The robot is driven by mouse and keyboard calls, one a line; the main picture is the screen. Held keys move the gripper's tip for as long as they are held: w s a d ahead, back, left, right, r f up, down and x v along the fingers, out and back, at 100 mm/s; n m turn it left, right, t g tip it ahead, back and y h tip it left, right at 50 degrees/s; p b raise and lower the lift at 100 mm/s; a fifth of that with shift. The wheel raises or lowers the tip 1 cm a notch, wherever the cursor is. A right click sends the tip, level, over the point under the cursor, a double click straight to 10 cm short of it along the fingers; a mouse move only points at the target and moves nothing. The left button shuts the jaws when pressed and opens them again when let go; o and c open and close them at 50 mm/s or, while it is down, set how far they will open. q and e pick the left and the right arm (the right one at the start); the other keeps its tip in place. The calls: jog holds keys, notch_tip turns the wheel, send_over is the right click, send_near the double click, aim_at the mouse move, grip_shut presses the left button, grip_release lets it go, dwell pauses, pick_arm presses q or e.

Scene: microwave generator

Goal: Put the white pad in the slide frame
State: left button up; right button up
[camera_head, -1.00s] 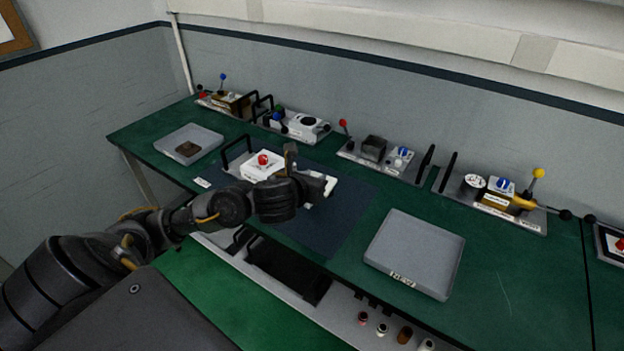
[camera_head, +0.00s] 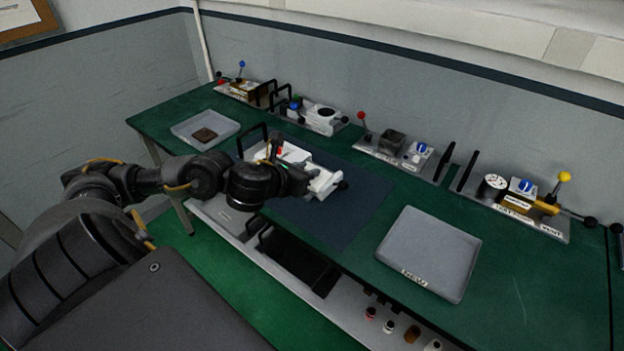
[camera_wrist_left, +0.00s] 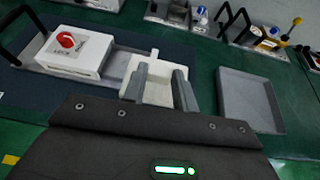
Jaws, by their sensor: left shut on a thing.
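The unit with the slide frame stands on the dark blue mat. Its white housing with a red knob (camera_wrist_left: 75,50) shows at upper left in the left wrist view and partly behind my arm in the head view. The white slide frame (camera_head: 326,184) sticks out at the right end of the unit. My left gripper (camera_wrist_left: 167,88) is down at this frame, its two fingers a little apart and shut on the white pad (camera_wrist_left: 158,93). The pad's pale surface shows between the fingers and blends with the frame, so I cannot tell whether it is seated. My right gripper is out of view.
An empty grey tray marked NEW (camera_head: 428,252) lies to the right of the mat (camera_head: 345,222). Several lever and knob units line the back of the green bench.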

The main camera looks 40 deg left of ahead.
pick_arm(q)
jog(key=w+a+f, duration=0.2)
jog(key=w, duration=0.1)
jog(key=w+a+f, duration=0.5)
jog(key=w+f, duration=0.1)
jog(key=w, duration=0.1)
jog(key=shift+a+f+p, duration=0.2)
jog(key=shift+a+p, duration=0.2)
jog(key=shift+w+a+f, duration=0.35)
jog(key=shift+w+f, duration=0.1)
jog(key=shift+f, duration=0.25)
notch_tip(320, 180, down, 3)
jog(key=shift+r+p, duration=0.1)
jog(key=shift+p, duration=0.9)
jog(key=shift+f, duration=0.25)
jog(key=shift+f+b, duration=0.15)
jog(key=shift+b, duration=0.2)
jog(key=o, duration=0.9)
jog(key=shift+o, duration=0.2)
